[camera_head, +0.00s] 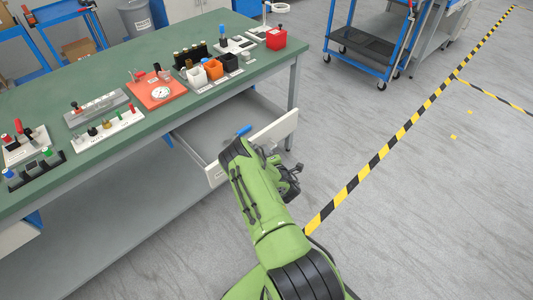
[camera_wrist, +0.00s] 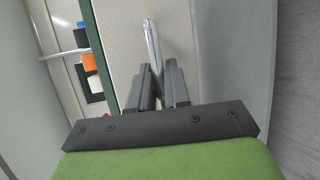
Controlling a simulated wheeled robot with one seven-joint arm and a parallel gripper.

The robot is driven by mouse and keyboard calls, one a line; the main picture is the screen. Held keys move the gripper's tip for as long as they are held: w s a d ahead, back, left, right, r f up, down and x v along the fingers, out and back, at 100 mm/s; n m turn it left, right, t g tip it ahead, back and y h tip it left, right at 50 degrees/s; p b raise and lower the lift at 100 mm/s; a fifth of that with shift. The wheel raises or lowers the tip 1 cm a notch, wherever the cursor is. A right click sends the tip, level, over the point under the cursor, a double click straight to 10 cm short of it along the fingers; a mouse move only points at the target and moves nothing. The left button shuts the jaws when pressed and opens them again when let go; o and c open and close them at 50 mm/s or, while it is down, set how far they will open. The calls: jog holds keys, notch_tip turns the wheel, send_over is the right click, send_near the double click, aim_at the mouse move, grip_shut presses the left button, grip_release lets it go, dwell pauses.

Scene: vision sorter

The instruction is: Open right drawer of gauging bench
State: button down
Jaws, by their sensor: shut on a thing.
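The gauging bench (camera_head: 115,85) has a green top. Its right drawer (camera_head: 280,130), with a pale front, is pulled out below the bench's front edge, and part of its inside shows. My green arm reaches to the drawer front and hides the fingers in the head view. In the wrist view, my gripper (camera_wrist: 157,85) is shut on a thin pale bar (camera_wrist: 152,42), which seems to be the drawer handle. The bar runs between the two dark fingers. The grip itself is partly hidden by the fingers.
A blue cart (camera_head: 365,42) stands at the back. Black-yellow tape (camera_head: 400,136) marks the floor.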

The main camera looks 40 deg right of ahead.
jog(key=c, duration=1.2)
grip_release()
jog(key=shift+o, duration=0.2)
jog(key=p+v, duration=1.4)
jog(key=v, duration=0.1)
jog(key=shift+s+a+r+p, duration=0.15)
jog(key=shift+s+a+p, duration=0.1)
jog(key=shift+p, duration=0.15)
